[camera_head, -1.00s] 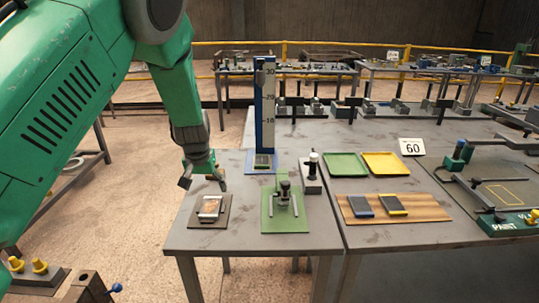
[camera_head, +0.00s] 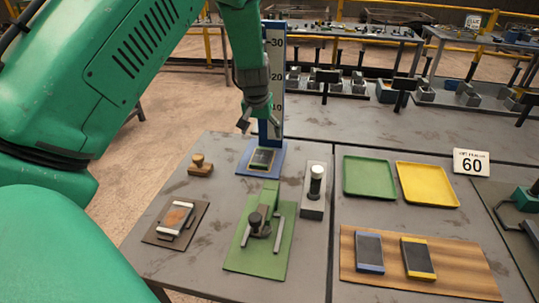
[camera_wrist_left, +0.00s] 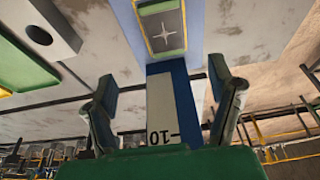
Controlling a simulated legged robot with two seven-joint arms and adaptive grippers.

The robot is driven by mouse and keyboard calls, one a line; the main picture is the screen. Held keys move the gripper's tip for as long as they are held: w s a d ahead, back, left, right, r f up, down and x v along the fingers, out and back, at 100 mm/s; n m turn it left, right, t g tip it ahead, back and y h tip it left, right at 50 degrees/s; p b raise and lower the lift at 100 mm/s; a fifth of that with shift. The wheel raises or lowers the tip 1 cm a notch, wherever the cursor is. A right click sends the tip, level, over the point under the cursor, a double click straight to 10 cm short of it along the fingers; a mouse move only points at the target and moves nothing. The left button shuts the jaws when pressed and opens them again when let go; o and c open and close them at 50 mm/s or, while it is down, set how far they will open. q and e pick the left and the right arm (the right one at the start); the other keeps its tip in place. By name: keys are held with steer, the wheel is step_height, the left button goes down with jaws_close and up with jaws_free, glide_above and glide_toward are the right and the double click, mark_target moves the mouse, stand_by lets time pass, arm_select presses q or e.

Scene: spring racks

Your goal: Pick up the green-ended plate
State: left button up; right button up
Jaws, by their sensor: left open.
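The green-ended plate (camera_head: 262,158) is a small dark plate lying on the blue base at the foot of the upright ruler. My left gripper (camera_head: 260,121) is open and empty, above the plate and in front of the ruler. In the left wrist view its two fingers (camera_wrist_left: 163,72) are spread on either side of the ruler, short of the plate. My right gripper is not in view.
The ruler (camera_head: 275,75) stands upright behind the plate. A wooden stamp (camera_head: 200,166), a green fixture (camera_head: 236,254) and a grey block with a post (camera_head: 313,205) stand around it. Green (camera_head: 369,177) and yellow (camera_head: 427,184) trays and a wooden board (camera_head: 463,270) lie to the right.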

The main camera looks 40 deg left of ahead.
arm_select(q)
glide_above(261, 156)
steer(key=s, duration=0.1)
steer(key=f, duration=0.6)
steer(key=shift+d+f, duration=0.2)
steer(key=shift+d, duration=0.2)
steer(key=shift+a+f, duration=0.3)
steer(key=shift+f, duration=0.3)
steer(key=f, duration=0.3)
steer(key=shift+w+d, duration=0.2)
steer(key=shift+d, duration=0.1)
steer(key=shift+w+d+f, duration=0.1)
steer(key=shift+w+f, duration=0.1)
steer(key=shift+f, duration=0.35)
steer(key=shift+a, duration=0.3)
steer(key=c, duration=0.4)
steer(key=shift+a+f, duration=0.1)
steer(key=shift+a, duration=0.05)
jaws_close()
